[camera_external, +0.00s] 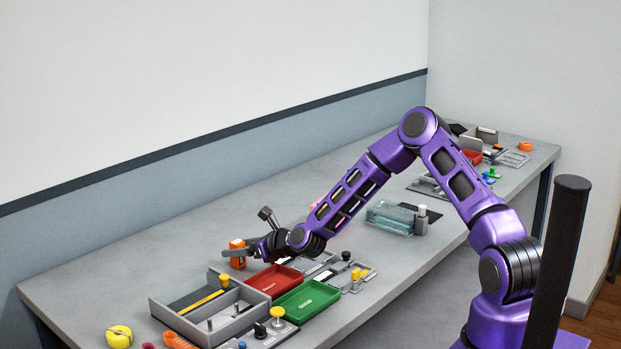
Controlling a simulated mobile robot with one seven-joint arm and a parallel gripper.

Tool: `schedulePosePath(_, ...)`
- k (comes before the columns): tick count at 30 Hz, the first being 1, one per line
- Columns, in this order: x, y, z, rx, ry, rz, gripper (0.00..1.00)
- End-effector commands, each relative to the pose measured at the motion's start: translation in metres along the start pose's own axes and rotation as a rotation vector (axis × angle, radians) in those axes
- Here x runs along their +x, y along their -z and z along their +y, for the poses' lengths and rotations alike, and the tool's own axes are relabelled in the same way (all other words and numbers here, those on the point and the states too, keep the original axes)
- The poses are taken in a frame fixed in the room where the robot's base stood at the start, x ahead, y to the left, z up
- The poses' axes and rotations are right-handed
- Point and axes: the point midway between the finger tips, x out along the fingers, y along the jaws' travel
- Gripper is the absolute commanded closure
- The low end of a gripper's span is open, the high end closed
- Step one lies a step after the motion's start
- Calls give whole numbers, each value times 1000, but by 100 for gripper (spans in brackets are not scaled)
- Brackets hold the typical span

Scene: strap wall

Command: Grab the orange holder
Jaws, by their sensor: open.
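An orange holder (238,258) stands on the grey bench, left of the end of my arm and behind the grey divided tray. It looks like a small upright block. My gripper (228,252) is at the holder, with its dark fingers reaching left across it at about the holder's upper half. The gripper is open. A finger hides part of the holder. From this view I cannot tell whether the fingers touch it or whether it sits between them.
A grey divided tray (159,311) is in front of the holder. A red tray (274,281) and a green tray (307,301) lie right of it. A clear bluish box (390,219) stands farther right. The bench left of the holder (130,255) is clear.

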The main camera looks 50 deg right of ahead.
Motion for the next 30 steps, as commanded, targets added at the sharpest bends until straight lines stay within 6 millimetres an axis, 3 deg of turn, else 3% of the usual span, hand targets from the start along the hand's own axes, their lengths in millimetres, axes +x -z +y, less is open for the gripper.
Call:
schedulePosePath(3,10,0,0,0,0,0,28)
schedulePosePath(11,12,0,0,0,0,0,28)
schedulePosePath(23,12,0,0,0,0,0,98)
schedulePosePath(30,12,0,0,0,0,-1,100)
